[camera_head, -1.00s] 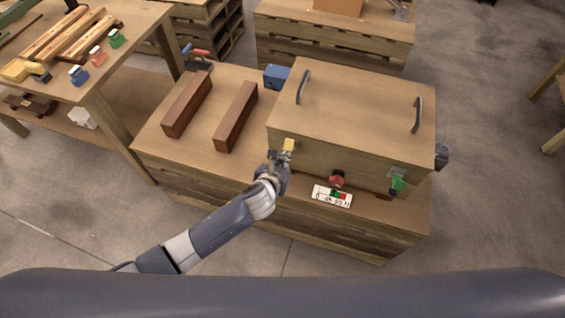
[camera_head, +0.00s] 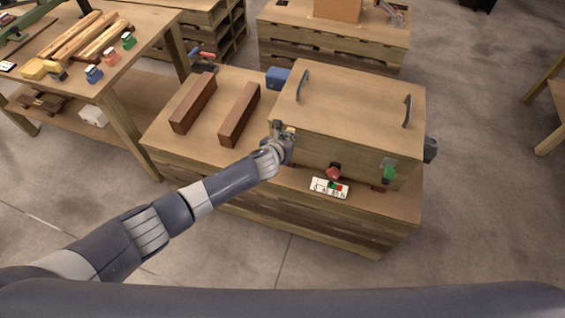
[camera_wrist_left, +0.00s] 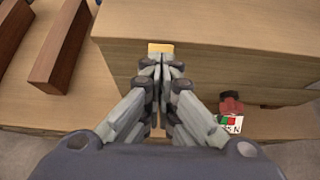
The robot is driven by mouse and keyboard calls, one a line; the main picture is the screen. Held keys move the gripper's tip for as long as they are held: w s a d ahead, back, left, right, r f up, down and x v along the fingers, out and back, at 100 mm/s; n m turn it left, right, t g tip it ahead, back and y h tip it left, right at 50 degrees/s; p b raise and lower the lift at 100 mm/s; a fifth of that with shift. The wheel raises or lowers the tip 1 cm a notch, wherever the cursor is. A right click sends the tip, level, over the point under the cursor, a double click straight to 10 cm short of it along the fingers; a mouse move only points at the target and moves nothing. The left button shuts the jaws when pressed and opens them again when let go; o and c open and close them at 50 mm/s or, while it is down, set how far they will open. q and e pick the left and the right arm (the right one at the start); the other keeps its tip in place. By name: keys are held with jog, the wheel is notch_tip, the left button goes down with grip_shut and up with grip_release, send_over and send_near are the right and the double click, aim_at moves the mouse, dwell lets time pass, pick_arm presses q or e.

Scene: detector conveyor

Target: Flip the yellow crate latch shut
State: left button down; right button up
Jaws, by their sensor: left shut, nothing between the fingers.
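The wooden crate (camera_head: 350,105) with two dark handles sits closed on a pallet-like wooden stand. The yellow latch (camera_head: 290,131) is at the left end of its front face, mostly hidden by my gripper; its yellow top also shows in the left wrist view (camera_wrist_left: 160,48). My left gripper (camera_head: 283,130) is shut and empty, right at the yellow latch; whether it touches cannot be told. In the left wrist view its closed fingertips (camera_wrist_left: 160,65) lie just below the yellow piece. A green latch (camera_head: 389,174) is at the front's right end. My right gripper is not in view.
A red knob-like part (camera_head: 333,171) is mid-front, above a small marked card (camera_head: 329,188). Two brown wooden bars (camera_head: 239,114) lie left of the crate. A blue part (camera_head: 278,77) sits at its back left. A workbench stands at far left.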

pick_arm(q)
jog(key=shift+s+a+f, duration=0.1)
jog(key=shift+s+f, duration=0.05)
dwell(1.0)
jog(key=shift+f, duration=0.1)
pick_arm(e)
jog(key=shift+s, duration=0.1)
